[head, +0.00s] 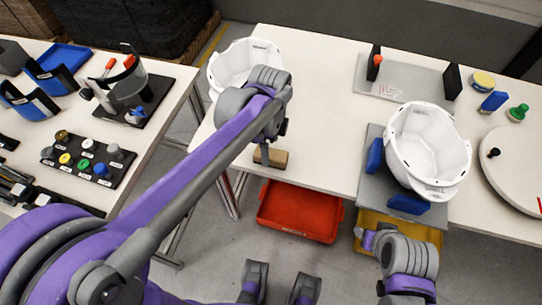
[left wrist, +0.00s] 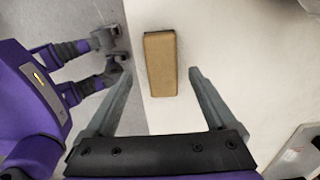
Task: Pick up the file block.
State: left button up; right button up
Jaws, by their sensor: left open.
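The file block (head: 271,157) is a small tan block with a dark edge, lying near the front edge of the white table. My left gripper (head: 268,138) is over it in the head view and partly hides it. In the left wrist view the block (left wrist: 160,66) lies lengthwise ahead, between the lines of the two fingers. My left gripper (left wrist: 159,80) is open, with a gap on both sides of the block, and holds nothing.
A white helmet shell (head: 240,60) stands behind my left arm. Another shell (head: 428,145) sits between blue pads on a grey plate at right. A red bin (head: 300,212) and a yellow bin (head: 440,237) are below the front edge. The table's middle is clear.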

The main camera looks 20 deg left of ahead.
aim_at(271, 153)
pick_arm(q)
notch_tip(271, 153, down, 4)
jog(key=shift+w+f, duration=0.1)
jog(key=shift+w, duration=0.05)
grip_shut()
dwell(0.5)
